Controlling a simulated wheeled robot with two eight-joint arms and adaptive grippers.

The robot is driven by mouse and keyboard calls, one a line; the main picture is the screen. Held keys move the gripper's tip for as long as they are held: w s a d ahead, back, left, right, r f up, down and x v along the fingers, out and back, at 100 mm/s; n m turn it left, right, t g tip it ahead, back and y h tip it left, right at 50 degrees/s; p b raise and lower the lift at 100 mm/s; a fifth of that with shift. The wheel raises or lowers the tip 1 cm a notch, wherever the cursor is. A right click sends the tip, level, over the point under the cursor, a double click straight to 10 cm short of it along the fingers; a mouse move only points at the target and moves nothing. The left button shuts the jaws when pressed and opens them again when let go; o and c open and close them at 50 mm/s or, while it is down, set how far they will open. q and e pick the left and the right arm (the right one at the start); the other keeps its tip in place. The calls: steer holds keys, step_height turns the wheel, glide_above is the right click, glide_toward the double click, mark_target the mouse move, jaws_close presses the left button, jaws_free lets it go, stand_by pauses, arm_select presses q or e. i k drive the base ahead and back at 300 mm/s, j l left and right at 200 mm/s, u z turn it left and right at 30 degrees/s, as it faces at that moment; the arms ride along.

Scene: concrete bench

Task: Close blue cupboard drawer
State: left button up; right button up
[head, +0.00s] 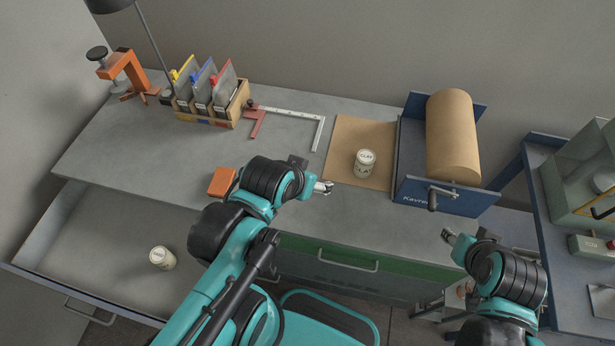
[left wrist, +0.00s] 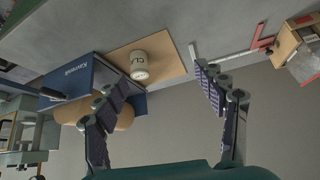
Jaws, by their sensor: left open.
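A drawer (head: 100,245) stands pulled out at the lower left of the bench in the head view. Its front, dark blue-grey with a bar handle (head: 88,313), faces the bottom of the picture. A white can (head: 162,258) stands inside it. My left arm crosses in front of the drawer's right end and hides that part. My left gripper (head: 322,187) is over the bench top, right of the drawer and apart from it. Its open, empty fingers show in the left wrist view (left wrist: 162,78). My right gripper (head: 452,236) is at the right, beyond the bench's front edge; its jaws are unclear.
A green-fronted drawer (head: 310,247) is under the bench's middle. On top are an orange block (head: 222,181), a can labelled CLAY (head: 365,163), a paper roll holder (head: 410,188), a file rack (head: 235,105) and an orange clamp (head: 125,72).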

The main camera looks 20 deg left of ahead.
mark_target(94, 245)
steer(key=k+u, duration=0.8)
steer(key=i+u, duration=0.1)
steer(key=u, duration=1.95)
